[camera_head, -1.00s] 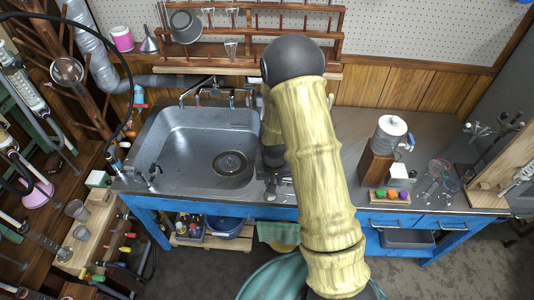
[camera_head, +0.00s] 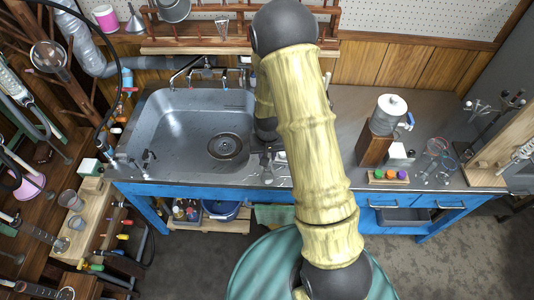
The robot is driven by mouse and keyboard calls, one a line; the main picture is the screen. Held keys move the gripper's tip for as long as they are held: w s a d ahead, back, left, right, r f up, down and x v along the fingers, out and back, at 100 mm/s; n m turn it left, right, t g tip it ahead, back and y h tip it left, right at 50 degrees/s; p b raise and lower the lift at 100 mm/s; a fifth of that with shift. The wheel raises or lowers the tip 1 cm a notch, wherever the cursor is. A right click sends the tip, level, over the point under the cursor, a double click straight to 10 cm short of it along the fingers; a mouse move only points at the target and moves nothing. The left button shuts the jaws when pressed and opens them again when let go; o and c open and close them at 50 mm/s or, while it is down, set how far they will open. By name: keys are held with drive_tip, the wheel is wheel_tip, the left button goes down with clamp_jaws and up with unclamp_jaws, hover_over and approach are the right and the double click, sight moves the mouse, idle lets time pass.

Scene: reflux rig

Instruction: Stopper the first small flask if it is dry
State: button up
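Small clear glass vessels (camera_head: 436,148) stand at the right of the counter. I cannot tell which is the first small flask, or whether it is dry. Coloured stopper-like pieces, green, orange and purple (camera_head: 391,175), sit in a small wooden block (camera_head: 389,181) at the counter's front edge, left of the glassware. My gripper (camera_head: 267,172) is low over the counter, just right of the sink and well left of the block. My arm hides part of it, and its fingers are too small to tell open from shut. I see nothing clearly held in it.
The sink (camera_head: 178,112) is on the left. A white-topped container (camera_head: 391,108) stands on a wooden block (camera_head: 374,146) behind the stopper-like pieces. A metal stand (camera_head: 496,108) and wooden board (camera_head: 505,150) are at far right. A wooden rack lines the back wall.

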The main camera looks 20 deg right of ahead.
drive_tip(key=shift+f+b, duration=0.4)
drive_tip(key=shift+f, duration=0.45)
drive_tip(key=shift+s+d+f, duration=0.1)
drive_tip(key=shift+s, duration=0.1)
idle(0.4)
drive_tip(key=shift+f, duration=0.1)
